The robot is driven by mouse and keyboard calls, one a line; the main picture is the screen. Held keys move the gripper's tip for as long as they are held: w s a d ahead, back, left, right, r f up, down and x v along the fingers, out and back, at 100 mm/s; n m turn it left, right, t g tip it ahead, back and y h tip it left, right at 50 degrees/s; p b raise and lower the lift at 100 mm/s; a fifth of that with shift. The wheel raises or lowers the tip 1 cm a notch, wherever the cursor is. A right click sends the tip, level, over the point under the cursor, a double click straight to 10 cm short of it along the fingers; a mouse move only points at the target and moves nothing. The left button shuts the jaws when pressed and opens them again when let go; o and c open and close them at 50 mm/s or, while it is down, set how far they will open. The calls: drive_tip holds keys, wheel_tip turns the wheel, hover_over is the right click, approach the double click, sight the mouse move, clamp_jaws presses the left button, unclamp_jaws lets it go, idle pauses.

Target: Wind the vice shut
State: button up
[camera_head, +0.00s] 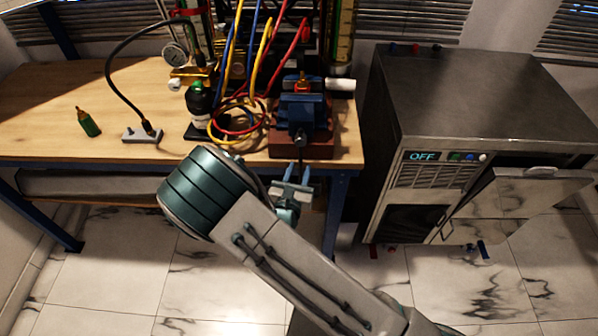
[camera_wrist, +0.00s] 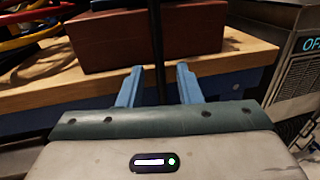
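The blue vice (camera_head: 298,112) stands on a red-brown block (camera_head: 318,148) at the front edge of the wooden bench. A small orange-red piece (camera_head: 302,86) shows at the top of its jaws. The vice's dark handle bar (camera_head: 300,155) hangs down at its front, over the bench edge. My gripper (camera_head: 297,173) is just below and in front of the vice. In the wrist view the blue fingers (camera_wrist: 159,72) are open, one on each side of the dark bar (camera_wrist: 157,40), with a gap on both sides. The bar's lower end is hidden behind my gripper's body.
Coloured hoses (camera_head: 245,105) coil left of the vice. A green bottle (camera_head: 88,122) and a grey block with a black cable (camera_head: 142,134) sit further left on the bench. A metal cabinet reading OFF (camera_head: 455,95), its lower door open, stands to the right.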

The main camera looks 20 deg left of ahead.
clamp_jaws()
drive_tip(key=shift+a, duration=0.1)
